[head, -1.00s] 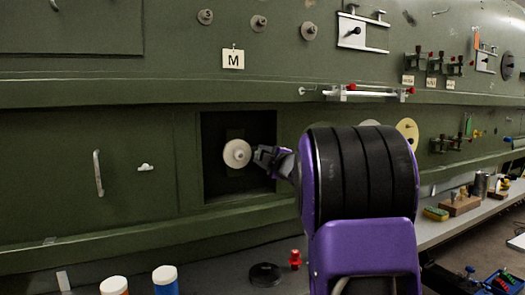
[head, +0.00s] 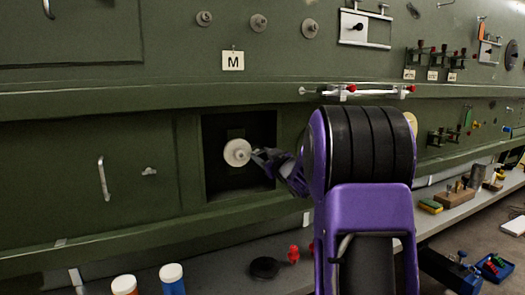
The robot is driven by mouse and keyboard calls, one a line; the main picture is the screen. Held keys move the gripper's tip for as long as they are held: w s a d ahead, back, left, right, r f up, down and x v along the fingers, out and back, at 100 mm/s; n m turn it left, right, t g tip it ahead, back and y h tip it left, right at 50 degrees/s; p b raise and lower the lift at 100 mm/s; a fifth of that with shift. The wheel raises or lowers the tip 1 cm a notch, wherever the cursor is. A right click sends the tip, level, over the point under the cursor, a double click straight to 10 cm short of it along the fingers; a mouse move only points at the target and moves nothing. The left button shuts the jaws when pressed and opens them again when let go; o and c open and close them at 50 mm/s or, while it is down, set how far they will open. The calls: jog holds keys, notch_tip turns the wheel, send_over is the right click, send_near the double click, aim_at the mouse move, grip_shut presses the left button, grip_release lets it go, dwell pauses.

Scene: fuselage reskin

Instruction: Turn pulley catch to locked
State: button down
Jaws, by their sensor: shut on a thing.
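A cream-white round pulley (head: 237,152) with a small hub sits in a dark square recess in the green fuselage wall. My gripper (head: 257,157) reaches into the recess from the right. Its jaws are shut at the pulley's right edge, on what I take to be the pulley catch. The catch itself is too small and too covered by the jaws to make out, so I cannot tell its angle. My purple and black arm hides the wall to the right of the recess.
The recess frame (head: 187,160) closes around my gripper. A white rail with red ends (head: 365,91) runs above my arm. On the shelf below are a black disc (head: 264,268), a red piece (head: 293,253) and white-capped bottles (head: 172,279). A metal handle (head: 103,179) is at left.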

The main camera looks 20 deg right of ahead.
jog(key=shift+r+m, duration=0.1)
jog(key=shift+m, duration=1.8)
jog(key=shift+c, duration=2)
grip_release()
jog(key=shift+s, duration=0.1)
jog(key=s, duration=1.7)
jog(key=shift+d+b, duration=0.3)
jog(key=shift+b, duration=0.05)
